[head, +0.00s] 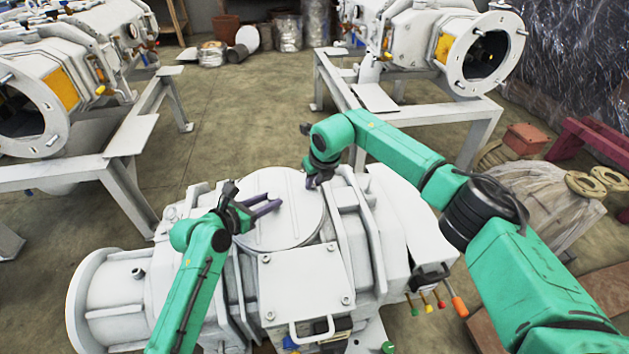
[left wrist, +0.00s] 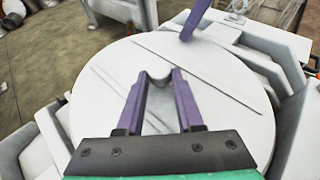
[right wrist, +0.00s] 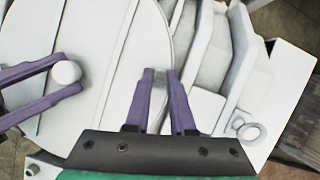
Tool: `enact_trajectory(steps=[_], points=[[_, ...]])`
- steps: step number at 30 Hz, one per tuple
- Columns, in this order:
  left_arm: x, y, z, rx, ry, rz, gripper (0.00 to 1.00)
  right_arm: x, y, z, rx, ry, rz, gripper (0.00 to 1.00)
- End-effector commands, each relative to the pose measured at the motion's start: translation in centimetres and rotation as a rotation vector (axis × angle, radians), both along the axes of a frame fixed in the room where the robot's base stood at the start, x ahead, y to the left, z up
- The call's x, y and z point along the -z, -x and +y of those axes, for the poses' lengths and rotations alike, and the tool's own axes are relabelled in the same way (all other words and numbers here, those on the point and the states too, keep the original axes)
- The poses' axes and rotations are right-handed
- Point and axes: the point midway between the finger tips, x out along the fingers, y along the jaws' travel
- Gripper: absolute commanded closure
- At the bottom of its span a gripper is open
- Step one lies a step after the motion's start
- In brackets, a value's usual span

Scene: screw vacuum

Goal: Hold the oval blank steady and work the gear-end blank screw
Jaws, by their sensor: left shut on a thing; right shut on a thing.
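The oval blank (head: 292,225) is a large white round-looking plate on top of the white machine; it fills much of the left wrist view (left wrist: 100,105). My left gripper (head: 272,202) reaches in over it from the left. Its purple fingers are shut around a pale rounded knob (right wrist: 66,72) on the plate. My right gripper (head: 313,184) is at the plate's right rim. In the right wrist view its fingers are shut on a small grey piece (right wrist: 160,76), which seems to be the gear-end blank screw; the fingers mostly hide it.
White ribs (head: 345,235) rise close to the right of the plate. A square cover with a handle (head: 303,285) is in front. Coloured-handled tools (head: 440,303) hang at the machine's right. Two similar machines stand behind on frames (head: 340,90), with open floor (head: 240,120) between.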

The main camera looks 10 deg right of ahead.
Motion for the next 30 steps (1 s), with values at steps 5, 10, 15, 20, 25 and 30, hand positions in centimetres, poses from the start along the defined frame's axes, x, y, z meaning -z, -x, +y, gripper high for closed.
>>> enact_trajectory(steps=[5,10,15,20,25,30], points=[[0.05,-0.03,0.07,-0.002,-0.001,0.000,1.00,-0.16,0.03,0.36,0.163,-0.002,-0.001,1.00],[0.06,-0.03,0.07,-0.002,-0.002,0.001,1.00,-0.14,0.01,0.50,0.325,-0.002,-0.001,1.00],[0.07,-0.02,0.07,-0.001,-0.002,0.001,1.00,-0.12,0.02,0.69,0.487,-0.002,0.000,1.00],[0.08,-0.01,0.06,-0.001,-0.002,0.001,1.00,-0.13,-0.04,0.80,0.641,-0.002,-0.001,1.00],[0.09,0.00,0.06,-0.001,-0.002,0.001,1.00,-0.16,-0.11,0.95,0.798,-0.003,0.000,1.00],[0.11,0.01,0.04,0.000,-0.002,0.002,1.00,-0.15,-0.18,1.02,0.940,-0.003,0.000,1.00]])
